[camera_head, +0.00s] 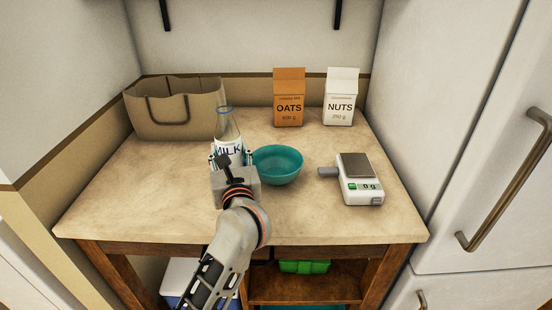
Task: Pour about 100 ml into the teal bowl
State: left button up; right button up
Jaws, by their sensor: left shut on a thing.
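A teal bowl (284,168) stands on the tabletop near the middle, and the part of its inside that shows looks empty. A clear glass bottle labelled MILK (228,132) is just left of the bowl, upright or nearly so. My left gripper (228,161) is shut on the milk bottle from the front and hides its lower part. I cannot tell whether the bottle's base touches the table. My right gripper is not in view.
A small scale (360,192) reading 0 g stands right of the bowl. An oats carton (289,98) and a nuts carton (340,98) stand at the back. A brown bag (172,113) is at back left. Walls and a fridge (480,120) flank the wooden table (330,222).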

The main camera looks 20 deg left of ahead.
pick_arm(q)
jog(key=shift+a+r+m, duration=0.1)
jog(key=shift+r+m, duration=0.15)
jog(key=shift+m, duration=0.15)
